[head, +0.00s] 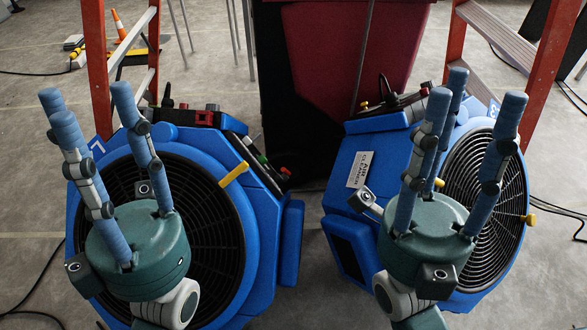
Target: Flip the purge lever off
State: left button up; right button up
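No part is readable as the purge lever, and I cannot tell which one it is. The left blue air machine (262,235) has a yellow lever-like piece (233,174) at its grille edge, and a dark control strip (245,146) with red and green parts. The right blue air machine (350,205), with a white label, has small controls (385,103) on top, including a yellow one. My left gripper (92,105) is in front of the left machine's grille, fingers spread, open and empty. My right gripper (475,95) is in front of the right machine, fingers spread, open and empty.
A dark red and black bin (325,70) stands behind the gap between the machines. Orange ladders stand behind on the left (97,60) and right (553,60). A traffic cone (118,27) is at the back left. Cables lie on the concrete floor at both sides.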

aim_at(286, 174)
jog(key=k+l+z, duration=0.45)
jog(key=k+l, duration=0.25)
